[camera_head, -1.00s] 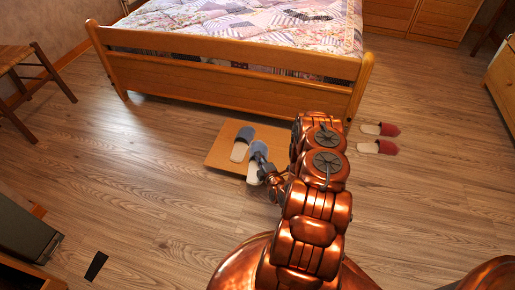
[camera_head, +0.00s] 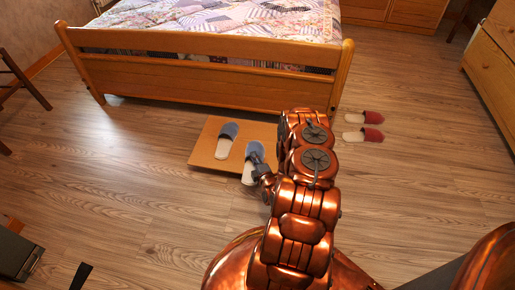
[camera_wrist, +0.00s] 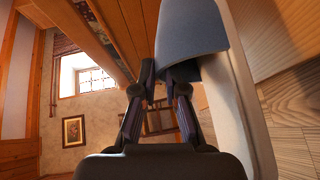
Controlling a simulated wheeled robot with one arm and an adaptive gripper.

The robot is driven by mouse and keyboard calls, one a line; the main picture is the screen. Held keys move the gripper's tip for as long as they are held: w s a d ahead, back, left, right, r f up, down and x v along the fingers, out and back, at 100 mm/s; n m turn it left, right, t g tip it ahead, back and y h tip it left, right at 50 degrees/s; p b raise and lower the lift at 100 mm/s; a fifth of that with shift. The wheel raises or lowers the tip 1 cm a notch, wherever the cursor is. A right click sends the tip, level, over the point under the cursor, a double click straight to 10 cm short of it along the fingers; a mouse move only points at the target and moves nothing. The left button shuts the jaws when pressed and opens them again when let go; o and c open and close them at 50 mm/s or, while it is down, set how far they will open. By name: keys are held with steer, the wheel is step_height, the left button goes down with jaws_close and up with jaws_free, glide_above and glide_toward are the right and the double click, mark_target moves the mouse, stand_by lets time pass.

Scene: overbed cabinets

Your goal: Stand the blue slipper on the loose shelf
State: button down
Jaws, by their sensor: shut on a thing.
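A blue slipper with a pale sole (camera_head: 248,174) is at my gripper (camera_head: 257,165), over the right front part of the loose shelf in the head view. The loose shelf (camera_head: 204,158) is a flat orange-brown board low on the floor. Another blue slipper (camera_head: 226,140) is on the board, left of the held one. In the wrist view my gripper (camera_wrist: 165,72) is shut on the near edge of the slipper (camera_wrist: 195,30), which stretches down the right side. My arm hides the board's right end. I cannot tell whether the held slipper touches the board.
The bed (camera_head: 200,85) stands just behind the board. Two red slippers (camera_head: 363,126) lie on the floor to the right. A wooden cabinet (camera_head: 495,60) is at the far right. A dark box (camera_head: 18,257) is at the lower left. Floor left of the board is clear.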

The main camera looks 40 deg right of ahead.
mark_target(258, 142)
steer(key=w+d+b, duration=0.1)
steer(key=w+d, duration=0.1)
steer(key=d, duration=0.1)
steer(key=w+d+f+b, duration=0.1)
steer(key=w+d, duration=0.2)
steer(key=w+d+b, duration=0.1)
steer(key=w+d, duration=0.1)
steer(key=d, duration=0.1)
steer(key=shift+w+d+f, duration=0.1)
steer(key=shift+w+f, duration=0.05)
steer(key=shift+w, duration=0.05)
step_height(258, 142, down, 3)
steer(key=shift+s+f+b, duration=0.1)
steer(key=shift+f+b, duration=0.1)
steer(key=shift+b, duration=0.55)
steer(key=c, duration=1.2)
jaws_free()
steer(key=shift+r, duration=0.1)
